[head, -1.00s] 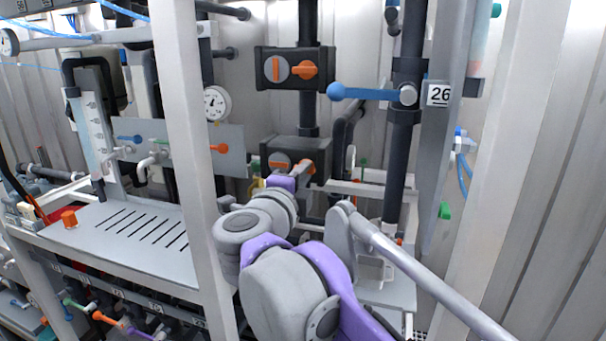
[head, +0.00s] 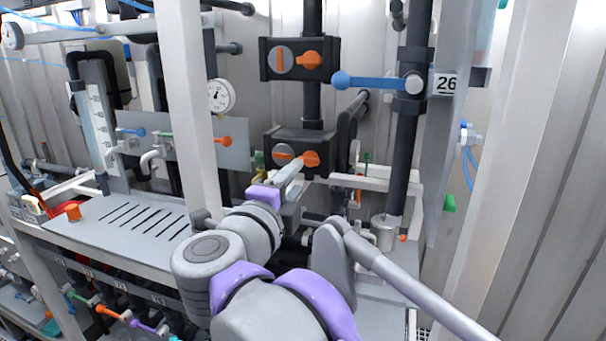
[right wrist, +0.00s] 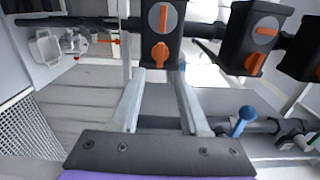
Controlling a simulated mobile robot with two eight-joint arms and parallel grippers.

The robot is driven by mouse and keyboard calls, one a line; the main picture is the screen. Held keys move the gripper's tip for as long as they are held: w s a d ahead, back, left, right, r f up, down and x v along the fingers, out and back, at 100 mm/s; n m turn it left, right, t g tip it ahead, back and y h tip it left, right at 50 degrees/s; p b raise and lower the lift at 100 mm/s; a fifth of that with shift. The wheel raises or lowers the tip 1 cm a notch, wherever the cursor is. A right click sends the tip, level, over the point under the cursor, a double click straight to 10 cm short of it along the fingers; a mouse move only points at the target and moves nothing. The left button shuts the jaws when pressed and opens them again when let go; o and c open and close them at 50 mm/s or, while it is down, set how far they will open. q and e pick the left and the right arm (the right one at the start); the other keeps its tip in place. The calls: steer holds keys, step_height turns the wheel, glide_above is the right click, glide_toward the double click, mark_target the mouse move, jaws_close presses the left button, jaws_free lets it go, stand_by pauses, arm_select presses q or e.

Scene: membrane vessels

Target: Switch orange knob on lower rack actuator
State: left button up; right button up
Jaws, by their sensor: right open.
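The lower rack actuator (head: 268,138) is a black box on a vertical dark pipe. Its face carries an orange knob (head: 311,158) and a grey disc with a level orange bar. My right gripper (right wrist: 160,72) is open and empty, its two fingers pointing at this actuator. In the right wrist view the orange knob (right wrist: 160,53) lines up between the fingertips, just beyond them; I cannot tell whether they touch it. My left gripper is not in view.
An upper actuator (head: 267,58) with another orange knob sits above on the same pipe. A white post (head: 187,100) rises left of the arm, beside a slotted shelf (head: 115,225).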

steer(key=shift+v, duration=1.85)
